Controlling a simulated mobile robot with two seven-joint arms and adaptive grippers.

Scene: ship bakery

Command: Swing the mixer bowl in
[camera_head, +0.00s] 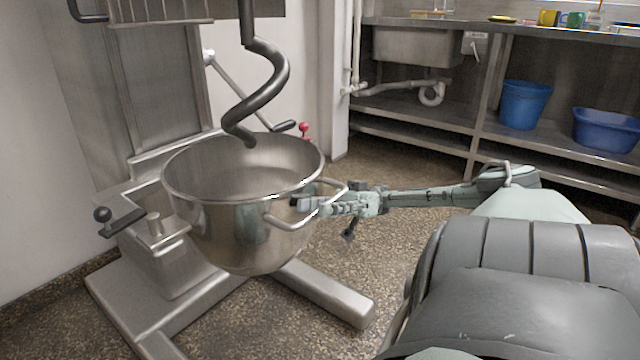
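The steel mixer bowl (230,222) sits on the mixer's frame at the left of the head view, open side up. The dark spiral dough hook (262,95) hangs from the mixer head, its tip near the bowl's far rim. A loop handle (292,218) sticks out from the bowl's right side. My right gripper (312,204) is at this handle, its fingers against or around it beside the bowl wall. The fingertips are small and partly hidden by the handle, so I cannot tell whether they are closed. My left gripper is out of view.
A black-knobbed lever (120,222) is at the mixer's left, and a red knob (304,128) is behind the bowl. The mixer's steel foot (325,292) extends over the floor. A sink bench with blue tubs (525,104) stands at the back right. Speckled floor lies between.

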